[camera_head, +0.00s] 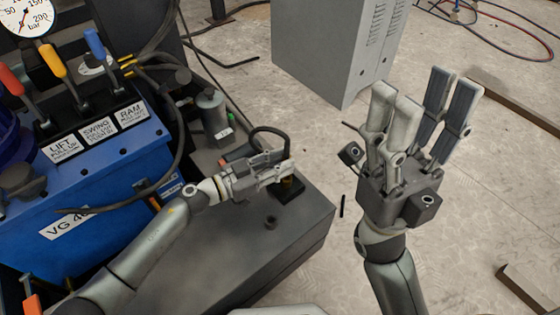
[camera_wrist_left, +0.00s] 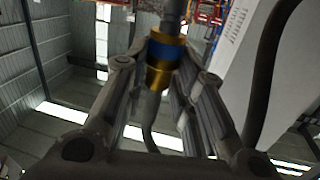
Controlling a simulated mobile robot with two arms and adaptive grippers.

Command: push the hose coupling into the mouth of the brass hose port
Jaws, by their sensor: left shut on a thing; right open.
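My left gripper (camera_head: 280,172) is shut on the hose coupling, above a black block on the grey bench. In the left wrist view the coupling (camera_wrist_left: 165,58) is gold with a blue band and sits between the fingers. In the head view the fingers mostly hide it. A small brass-coloured piece (camera_head: 287,182) shows just under the fingertips, over the block (camera_head: 289,194). I cannot tell whether it is the port or part of the coupling. The port's mouth is not clearly visible. My right gripper (camera_head: 422,100) is open and empty, fingers up, right of the bench.
A black hose (camera_head: 268,129) loops behind my left gripper. The grey bench top (camera_head: 215,262) is mostly bare, with a small dark stub (camera_head: 271,222). A blue lever unit (camera_head: 110,180) stands left, a grey bottle (camera_head: 213,113) behind, a grey cabinet (camera_head: 325,50) beyond.

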